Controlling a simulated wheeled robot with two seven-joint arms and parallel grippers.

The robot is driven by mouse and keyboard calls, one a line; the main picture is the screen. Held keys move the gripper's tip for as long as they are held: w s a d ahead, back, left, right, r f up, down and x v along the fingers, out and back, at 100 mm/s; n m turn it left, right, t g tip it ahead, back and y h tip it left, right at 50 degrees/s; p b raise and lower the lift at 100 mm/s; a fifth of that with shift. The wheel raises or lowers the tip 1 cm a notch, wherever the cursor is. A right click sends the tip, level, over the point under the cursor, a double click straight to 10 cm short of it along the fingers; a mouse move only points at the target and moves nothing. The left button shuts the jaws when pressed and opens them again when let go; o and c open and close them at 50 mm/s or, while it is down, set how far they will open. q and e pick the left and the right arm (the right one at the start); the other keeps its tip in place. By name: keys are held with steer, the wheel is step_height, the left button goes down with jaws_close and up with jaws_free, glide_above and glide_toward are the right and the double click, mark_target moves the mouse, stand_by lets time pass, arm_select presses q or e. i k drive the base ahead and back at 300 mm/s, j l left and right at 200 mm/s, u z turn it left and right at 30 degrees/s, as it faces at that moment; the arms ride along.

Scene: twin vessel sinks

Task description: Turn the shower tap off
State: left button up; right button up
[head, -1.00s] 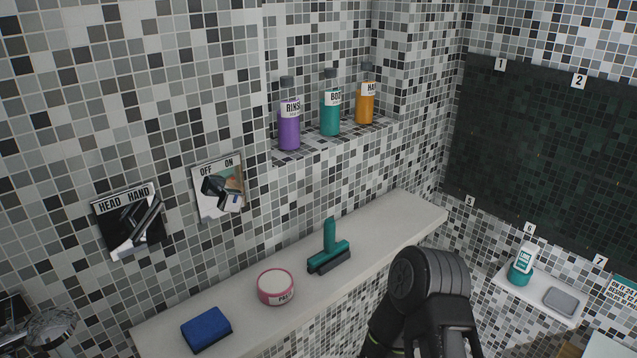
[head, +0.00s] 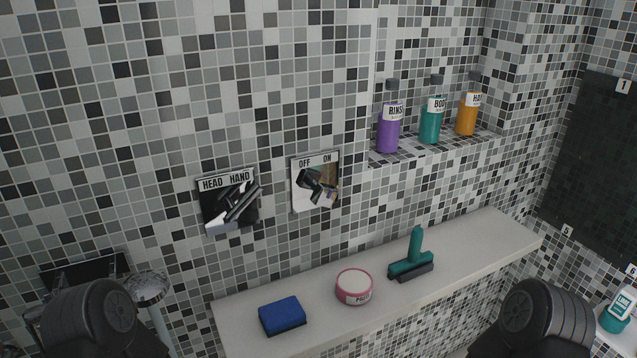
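The shower tap plate (head: 315,181), marked OFF and ON, is on the tiled wall near the middle of the head view. Its dark lever (head: 317,184) sticks out from the plate; I cannot tell clearly which mark it points to. To its left is the HEAD/HAND plate (head: 229,201) with its own lever. Parts of my two arms show at the lower left and lower right, well below and apart from the tap. Neither gripper's fingers are in view.
A ledge (head: 490,240) below the tap holds a blue sponge (head: 282,316), a pink tub (head: 354,287) and a teal squeegee (head: 411,257). Purple (head: 389,128), teal (head: 431,120) and orange (head: 467,114) bottles stand in a niche. A shower head (head: 148,287) is lower left.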

mark_target(324, 195)
steer(key=l, duration=0.9)
steer(key=i+l+u, duration=0.1)
steer(key=l, duration=0.8)
steer(key=k+l, duration=0.1)
steer(key=l, duration=0.25)
steer(key=k+l, duration=0.1)
steer(key=l, duration=0.25)
steer(key=k+l+u, duration=0.1)
steer(key=l, duration=0.25)
steer(key=k+l, duration=0.1)
steer(key=l, duration=0.2)
